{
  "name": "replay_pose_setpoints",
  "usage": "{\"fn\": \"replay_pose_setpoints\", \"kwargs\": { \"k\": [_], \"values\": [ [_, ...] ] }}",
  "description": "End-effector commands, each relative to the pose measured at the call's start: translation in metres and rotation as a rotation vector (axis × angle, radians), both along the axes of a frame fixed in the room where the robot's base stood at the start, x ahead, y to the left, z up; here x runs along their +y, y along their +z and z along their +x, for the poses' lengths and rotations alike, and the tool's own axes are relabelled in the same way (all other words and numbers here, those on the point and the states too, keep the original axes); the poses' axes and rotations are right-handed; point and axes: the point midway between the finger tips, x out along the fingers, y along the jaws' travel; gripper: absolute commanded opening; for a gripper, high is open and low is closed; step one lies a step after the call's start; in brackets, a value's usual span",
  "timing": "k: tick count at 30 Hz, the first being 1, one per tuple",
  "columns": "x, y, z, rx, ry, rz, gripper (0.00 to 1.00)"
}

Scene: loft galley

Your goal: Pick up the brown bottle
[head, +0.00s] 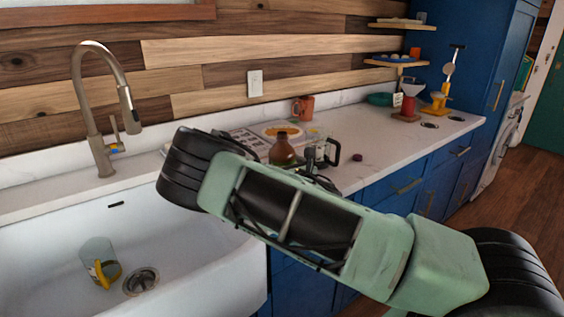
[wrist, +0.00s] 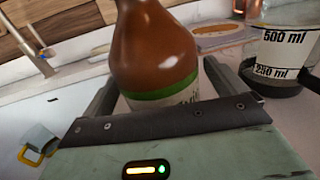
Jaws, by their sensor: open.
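The brown bottle (head: 283,150) stands on the white counter behind my arm; its lower part is hidden in the head view. In the wrist view the brown bottle (wrist: 155,50) is large and close, with a green band and a pale label low on its body. My gripper (wrist: 165,90) is open, with one finger on each side of the bottle's lower part. I cannot tell whether either finger touches it. In the head view my arm hides most of the gripper.
A clear measuring jug (wrist: 285,50) stands close to the right of the bottle. An orange-brown mug (head: 303,108) is behind it, against the wall. A small dark object (head: 357,157) lies on the counter. The sink (head: 200,268) at left holds a clear cup (head: 97,255).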

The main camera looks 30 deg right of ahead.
Motion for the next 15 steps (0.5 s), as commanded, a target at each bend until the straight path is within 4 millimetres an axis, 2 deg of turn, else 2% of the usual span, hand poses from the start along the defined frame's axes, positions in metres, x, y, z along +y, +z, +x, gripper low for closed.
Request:
{"fn": "replay_pose_setpoints", "kwargs": {
  "k": [7,8,15],
  "values": [
    [-0.0003,-0.0007,0.0022,0.001,-0.001,0.000,0.96],
    [-0.0003,-0.0007,0.0021,0.001,-0.001,0.000,0.91],
    [-0.0002,-0.0006,0.0020,0.000,0.000,0.000,0.24]
  ]
}}
